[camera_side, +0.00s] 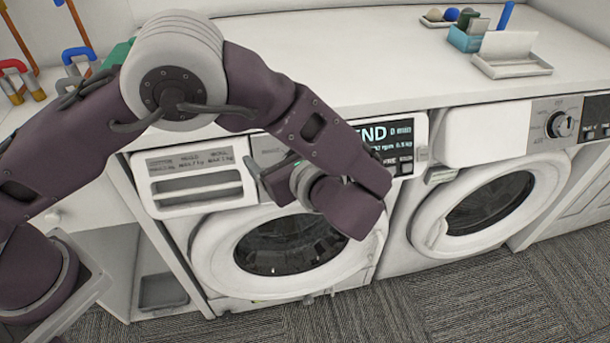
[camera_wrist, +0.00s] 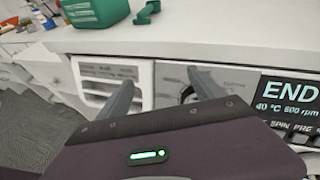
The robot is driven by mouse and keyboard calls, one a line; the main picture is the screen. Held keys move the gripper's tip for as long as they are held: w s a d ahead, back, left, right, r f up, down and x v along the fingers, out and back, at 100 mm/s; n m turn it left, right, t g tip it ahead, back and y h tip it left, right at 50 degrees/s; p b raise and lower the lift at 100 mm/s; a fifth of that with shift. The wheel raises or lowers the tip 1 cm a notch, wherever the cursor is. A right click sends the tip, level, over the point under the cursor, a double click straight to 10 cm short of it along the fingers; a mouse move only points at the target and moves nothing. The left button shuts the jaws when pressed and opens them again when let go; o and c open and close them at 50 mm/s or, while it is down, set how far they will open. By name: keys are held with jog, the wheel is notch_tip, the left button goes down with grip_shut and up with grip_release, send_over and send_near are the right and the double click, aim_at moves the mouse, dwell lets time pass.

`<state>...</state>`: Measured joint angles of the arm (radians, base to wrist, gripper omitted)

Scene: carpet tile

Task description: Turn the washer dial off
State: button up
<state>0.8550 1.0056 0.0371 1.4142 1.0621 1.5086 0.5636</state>
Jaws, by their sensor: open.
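The left washer (camera_side: 205,265) has a front panel with a detergent drawer (camera_side: 197,190) on its left and a lit display (camera_side: 403,130) reading END. The display also shows in the wrist view (camera_wrist: 290,95). My gripper (camera_wrist: 159,77) is open, its two grey fingers spread in front of the panel between drawer and display. In the wrist view, part of the washer dial (camera_wrist: 187,92) shows as a dark-edged round shape beside the right finger, mostly hidden. In the side view my gripper (camera_side: 268,172) and wrist cover the dial area. Contact and the dial's pointer cannot be told.
A second washer (camera_side: 420,230) with its own dial (camera_side: 560,124) stands to the right. The white countertop (camera_side: 350,60) above the washers is largely clear. A green container (camera_wrist: 95,10) stands on it; a teal box (camera_side: 466,38) and a tray (camera_side: 512,68) sit farther right.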

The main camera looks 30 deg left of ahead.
jog(key=d+f+m+t, duration=0.7)
jog(key=d+f, duration=0.1)
jog(key=f, duration=0.1)
jog(key=x, duration=0.7)
jog(key=shift+f, duration=0.1)
jog(key=c, duration=1.4)
